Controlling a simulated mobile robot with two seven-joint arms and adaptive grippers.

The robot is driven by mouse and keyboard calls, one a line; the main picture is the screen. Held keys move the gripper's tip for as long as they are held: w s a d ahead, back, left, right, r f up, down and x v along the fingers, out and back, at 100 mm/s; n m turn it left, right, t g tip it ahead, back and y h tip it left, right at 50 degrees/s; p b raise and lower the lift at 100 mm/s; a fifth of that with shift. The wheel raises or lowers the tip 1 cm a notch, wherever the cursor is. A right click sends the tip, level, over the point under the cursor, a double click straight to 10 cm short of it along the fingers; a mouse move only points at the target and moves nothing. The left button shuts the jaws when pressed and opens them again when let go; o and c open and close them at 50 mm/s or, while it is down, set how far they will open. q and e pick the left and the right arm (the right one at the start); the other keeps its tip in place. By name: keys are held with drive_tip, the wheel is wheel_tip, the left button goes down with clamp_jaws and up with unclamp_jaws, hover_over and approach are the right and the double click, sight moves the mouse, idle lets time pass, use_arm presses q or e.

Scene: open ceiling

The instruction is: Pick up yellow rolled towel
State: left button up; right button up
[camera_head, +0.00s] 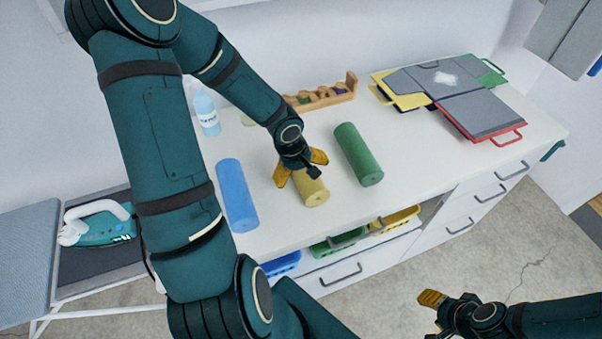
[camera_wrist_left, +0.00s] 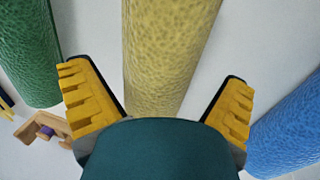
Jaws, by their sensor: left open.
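The yellow rolled towel (camera_head: 313,193) lies on the white counter between a blue roll and a green roll. My left gripper (camera_head: 301,176) is above it, open, with one finger on each side of the roll. In the left wrist view the yellow towel (camera_wrist_left: 165,55) runs between the two spread yellow fingers (camera_wrist_left: 160,100), with a gap to each finger. The gripper partly hides the towel, and I cannot tell whether it touches it. My right gripper (camera_head: 438,316) is low at the bottom right, away from the counter, partly cut off by the frame edge.
The blue roll (camera_head: 237,195) and the green roll (camera_head: 358,154) flank the yellow one. A bottle (camera_head: 207,113) and a wooden rack (camera_head: 325,96) stand behind. Folders (camera_head: 480,112) lie at the right. An open drawer with baskets (camera_head: 400,219) is below the counter's front edge. An iron (camera_head: 100,224) is at left.

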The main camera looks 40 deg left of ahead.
use_arm(q)
drive_tip(key=b+x, duration=0.1)
drive_tip(key=x, duration=0.2)
drive_tip(key=shift+a, duration=0.1)
drive_tip(key=c, duration=1.2)
drive_tip(key=shift+r, duration=0.1)
drive_tip(key=shift+r, duration=0.1)
